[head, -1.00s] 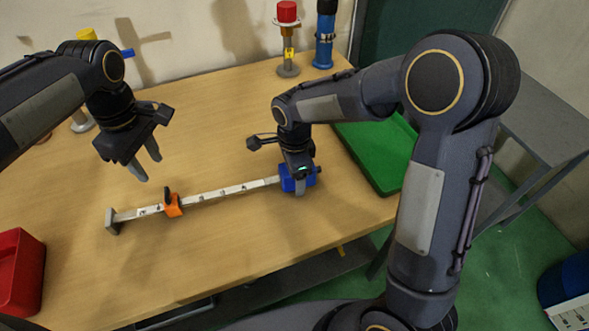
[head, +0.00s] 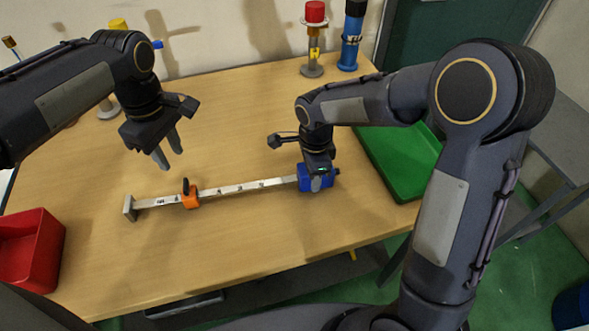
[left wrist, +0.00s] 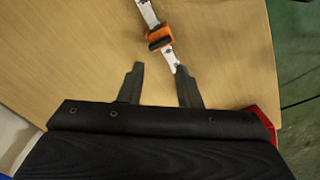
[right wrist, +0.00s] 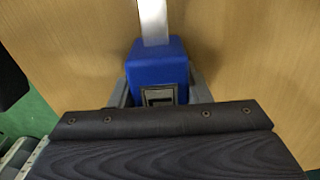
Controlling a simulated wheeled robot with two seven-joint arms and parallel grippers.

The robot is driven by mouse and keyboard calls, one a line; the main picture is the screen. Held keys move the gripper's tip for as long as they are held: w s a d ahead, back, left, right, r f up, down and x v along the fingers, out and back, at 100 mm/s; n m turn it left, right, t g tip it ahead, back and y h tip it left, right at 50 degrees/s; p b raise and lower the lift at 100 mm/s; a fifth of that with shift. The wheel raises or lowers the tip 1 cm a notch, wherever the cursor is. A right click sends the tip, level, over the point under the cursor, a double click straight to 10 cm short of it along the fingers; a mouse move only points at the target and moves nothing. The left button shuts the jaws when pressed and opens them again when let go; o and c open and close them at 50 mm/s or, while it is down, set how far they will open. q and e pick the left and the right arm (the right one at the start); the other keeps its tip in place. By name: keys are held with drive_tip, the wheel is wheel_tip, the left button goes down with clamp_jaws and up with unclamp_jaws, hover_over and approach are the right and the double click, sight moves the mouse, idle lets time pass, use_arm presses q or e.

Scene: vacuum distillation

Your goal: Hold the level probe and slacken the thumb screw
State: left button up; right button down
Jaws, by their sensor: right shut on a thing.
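The level probe lies on the table as a long pale metal bar (head: 240,187) with printed marks, a metal foot at its left end and a blue block (head: 306,182) at its right end. An orange slider (head: 190,198) with a dark thumb screw (head: 186,186) sits around the bar nearer the left end. My right gripper (head: 317,184) is shut on the blue block; in the right wrist view its fingers flank the block (right wrist: 157,65). My left gripper (head: 168,158) is open and empty, above and behind the slider. The left wrist view shows the slider (left wrist: 159,36) beyond its fingertips.
A red bin (head: 32,250) stands at the front left and a green tray (head: 400,165) at the right. A red-topped stand (head: 314,40) and a blue cylinder (head: 350,40) stand at the back. The table around the bar is clear.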

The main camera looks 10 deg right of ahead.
sight(185, 184)
use_arm(q)
wheel_tip(185, 184, down, 10)
drive_tip(key=m, duration=1.1)
drive_tip(key=shift+r+m, duration=0.2)
drive_tip(key=shift+m, duration=0.1)
clamp_jaws()
